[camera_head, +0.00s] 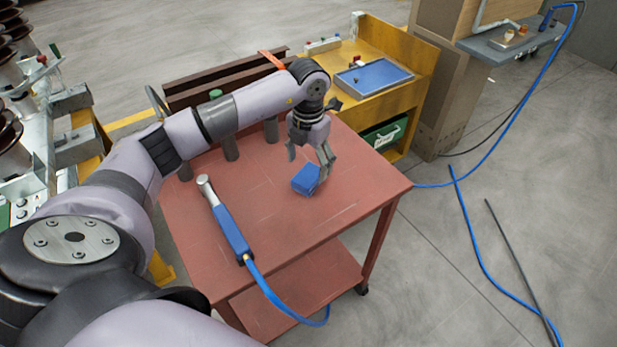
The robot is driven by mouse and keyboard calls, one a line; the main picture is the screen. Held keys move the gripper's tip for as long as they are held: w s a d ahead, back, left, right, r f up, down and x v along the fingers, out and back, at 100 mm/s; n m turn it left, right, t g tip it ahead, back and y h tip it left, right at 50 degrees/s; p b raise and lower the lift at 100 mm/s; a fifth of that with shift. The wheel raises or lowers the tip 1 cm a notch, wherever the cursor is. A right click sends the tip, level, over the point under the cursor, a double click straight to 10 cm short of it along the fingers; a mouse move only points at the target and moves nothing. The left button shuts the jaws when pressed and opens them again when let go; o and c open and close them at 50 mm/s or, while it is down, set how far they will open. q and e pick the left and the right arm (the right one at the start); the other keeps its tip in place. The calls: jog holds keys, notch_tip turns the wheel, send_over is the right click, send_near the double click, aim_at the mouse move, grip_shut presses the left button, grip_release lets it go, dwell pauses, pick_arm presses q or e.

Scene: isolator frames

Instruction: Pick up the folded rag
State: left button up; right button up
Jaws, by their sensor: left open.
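The folded rag (305,180) is a small blue block-like bundle on the red table, right of its middle. My left gripper (308,160) comes down from above and behind it with its fingers spread. One finger is close to the rag's right side, the other is up and to its left. I cannot tell whether a finger touches the rag. The gripper is open and holds nothing. My right gripper is not in view.
A blue-handled tool with a hose (230,230) lies on the red table (345,205), left of the rag. Grey-green cylinders (229,148) stand along the table's back. A yellow bench with a blue tray (374,76) is behind. The table's right front is clear.

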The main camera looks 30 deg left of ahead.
aim_at(308, 175)
pick_arm(q)
notch_tip(308, 175, down, 5)
jog(key=shift+p, duration=0.45)
jog(key=shift+c, duration=0.4)
jog(key=c, duration=1.2)
jog(key=shift+o, duration=0.2)
jog(key=shift+r, duration=0.1)
notch_tip(308, 175, up, 20)
jog(key=b, duration=0.1)
